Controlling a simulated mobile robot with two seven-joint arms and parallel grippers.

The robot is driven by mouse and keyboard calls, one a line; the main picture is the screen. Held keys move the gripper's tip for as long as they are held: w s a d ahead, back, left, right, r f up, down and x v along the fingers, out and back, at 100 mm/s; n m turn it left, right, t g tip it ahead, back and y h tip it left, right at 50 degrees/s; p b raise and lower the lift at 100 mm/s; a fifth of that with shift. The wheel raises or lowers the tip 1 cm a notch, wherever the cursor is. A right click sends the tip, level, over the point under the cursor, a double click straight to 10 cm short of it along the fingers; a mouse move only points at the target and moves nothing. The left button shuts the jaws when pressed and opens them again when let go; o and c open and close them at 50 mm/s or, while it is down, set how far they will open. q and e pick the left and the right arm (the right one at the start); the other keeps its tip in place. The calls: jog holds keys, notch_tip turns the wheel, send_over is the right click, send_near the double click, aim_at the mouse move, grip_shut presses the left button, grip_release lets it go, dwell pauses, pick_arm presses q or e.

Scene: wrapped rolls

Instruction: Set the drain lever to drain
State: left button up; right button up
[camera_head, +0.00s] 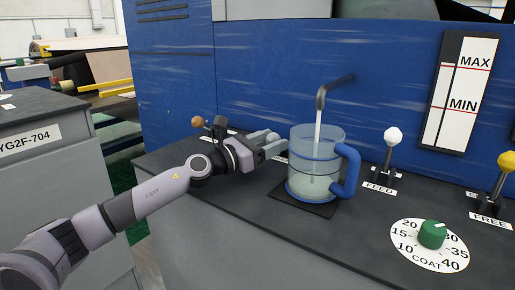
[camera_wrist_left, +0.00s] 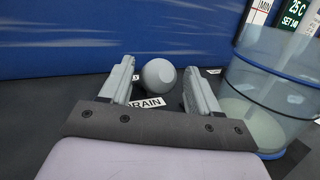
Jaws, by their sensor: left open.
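The drain lever's round grey knob (camera_wrist_left: 158,75) shows in the left wrist view, above a label (camera_wrist_left: 143,107) reading DRAIN. My left gripper (camera_wrist_left: 160,82) is open, with one finger on each side of the knob; I cannot tell whether either finger touches it. In the head view my left gripper (camera_head: 274,143) is over the bench, left of the clear jug, and the grey knob is hard to separate from the grey fingers. The lever's shaft and its set position are hidden. My right gripper is not in view.
A clear jug (camera_head: 309,150) with a blue handle stands close right of the gripper, under a running spout (camera_head: 322,97). A white-knobbed FEED lever (camera_head: 393,136), yellow-knobbed lever (camera_head: 507,160) and green COAT dial (camera_head: 432,234) are right.

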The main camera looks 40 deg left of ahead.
pick_arm(q)
jog(key=b+v, duration=0.1)
jog(key=v, duration=0.3)
jog(key=shift+f, duration=0.2)
jog(key=shift+b+v, duration=0.55)
jog(key=shift+v, duration=0.6)
jog(key=shift+r, duration=0.2)
